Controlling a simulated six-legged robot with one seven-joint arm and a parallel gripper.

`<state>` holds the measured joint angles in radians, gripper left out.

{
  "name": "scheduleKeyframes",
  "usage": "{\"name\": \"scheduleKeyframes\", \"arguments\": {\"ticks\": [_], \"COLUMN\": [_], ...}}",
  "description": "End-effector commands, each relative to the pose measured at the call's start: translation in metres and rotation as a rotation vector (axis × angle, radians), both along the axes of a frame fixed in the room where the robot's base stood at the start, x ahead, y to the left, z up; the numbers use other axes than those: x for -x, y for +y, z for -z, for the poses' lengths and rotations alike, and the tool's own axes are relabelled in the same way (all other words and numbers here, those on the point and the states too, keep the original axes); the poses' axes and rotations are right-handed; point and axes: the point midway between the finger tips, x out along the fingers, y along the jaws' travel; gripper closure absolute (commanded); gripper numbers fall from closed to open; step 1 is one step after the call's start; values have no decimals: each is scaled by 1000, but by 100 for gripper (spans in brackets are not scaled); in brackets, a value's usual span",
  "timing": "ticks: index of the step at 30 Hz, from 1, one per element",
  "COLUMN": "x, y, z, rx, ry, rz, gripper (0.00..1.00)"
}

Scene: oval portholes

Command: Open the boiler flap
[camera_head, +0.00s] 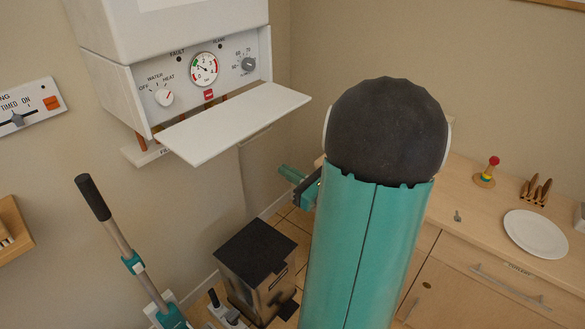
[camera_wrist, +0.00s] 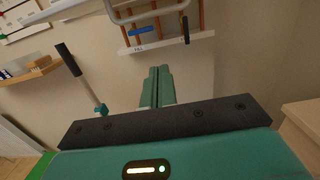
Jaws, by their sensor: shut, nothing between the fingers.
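The white boiler (camera_head: 165,30) hangs on the wall at the upper left of the head view. Its white flap (camera_head: 235,124) is folded down and sticks out below the control panel, leaving the dials and knobs uncovered. My gripper (camera_head: 284,170) shows partly from behind my arm, below and to the right of the flap and apart from it. In the wrist view its two teal fingers (camera_wrist: 157,84) are shut together with nothing between them, pointing toward the wall below the boiler pipes.
Copper pipes and a blue lever (camera_wrist: 127,31) show under the boiler. A black-topped bin (camera_head: 258,255) and a pole with a black handle (camera_head: 93,198) stand below. A wooden counter (camera_head: 470,210) with a white plate (camera_head: 536,234) is at the right.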

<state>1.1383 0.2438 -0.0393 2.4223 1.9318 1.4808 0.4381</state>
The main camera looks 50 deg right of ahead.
Motion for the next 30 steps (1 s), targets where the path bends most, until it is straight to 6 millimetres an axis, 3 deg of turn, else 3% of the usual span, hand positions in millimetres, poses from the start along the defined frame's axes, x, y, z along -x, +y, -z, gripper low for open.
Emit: {"name": "scheduleKeyframes", "arguments": {"ticks": [11, 18, 30], "x": [-73, -76, -77], "y": [2, 0, -1], "z": [-8, -40, -45], "rx": [3, 3, 1], "ry": [-2, -1, 0], "rz": [-2, 1, 1], "gripper": [100, 100, 100]}}
